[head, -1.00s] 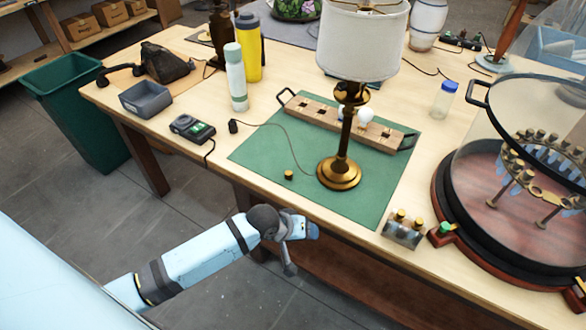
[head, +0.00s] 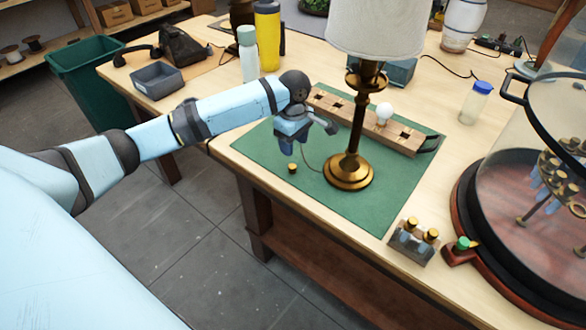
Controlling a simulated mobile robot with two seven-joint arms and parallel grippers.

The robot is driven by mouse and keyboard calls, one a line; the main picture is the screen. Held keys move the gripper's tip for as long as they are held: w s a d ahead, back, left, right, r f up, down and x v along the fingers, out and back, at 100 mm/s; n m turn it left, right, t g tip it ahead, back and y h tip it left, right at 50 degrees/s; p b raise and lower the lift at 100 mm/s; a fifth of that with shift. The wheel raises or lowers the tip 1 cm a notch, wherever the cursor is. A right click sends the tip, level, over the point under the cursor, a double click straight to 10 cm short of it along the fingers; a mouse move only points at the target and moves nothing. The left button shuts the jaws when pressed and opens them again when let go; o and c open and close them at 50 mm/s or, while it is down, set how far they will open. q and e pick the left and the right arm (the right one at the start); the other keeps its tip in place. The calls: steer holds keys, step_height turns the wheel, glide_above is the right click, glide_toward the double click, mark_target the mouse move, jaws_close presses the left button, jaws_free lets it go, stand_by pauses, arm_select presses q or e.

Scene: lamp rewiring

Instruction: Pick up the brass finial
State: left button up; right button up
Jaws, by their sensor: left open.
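The brass finial (head: 292,168) is a small gold knob on the green mat (head: 375,205), just left of the brass lamp base (head: 349,172). My left gripper (head: 289,148) hangs just above the finial with its blue fingertips pointing down. It is open and holds nothing that I can see; the gap between its fingers is hard to make out. The lamp stands upright with its white shade (head: 376,28) on. My right gripper is out of view.
A wooden socket block (head: 403,136) with a white bulb (head: 384,111) lies behind the lamp. A small block with brass knobs (head: 413,243) sits at the front edge beside a large glass dome (head: 560,130). A grey bin (head: 157,82) stands at left.

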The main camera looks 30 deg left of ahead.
mark_target(293, 167)
arm_select(q)
step_height(293, 167, down, 9)
steer(key=shift+a+f, duration=0.1)
steer(key=shift+f, duration=0.05)
stand_by(0.4)
steer(key=shift+c, duration=0.5)
steer(key=c, duration=0.8)
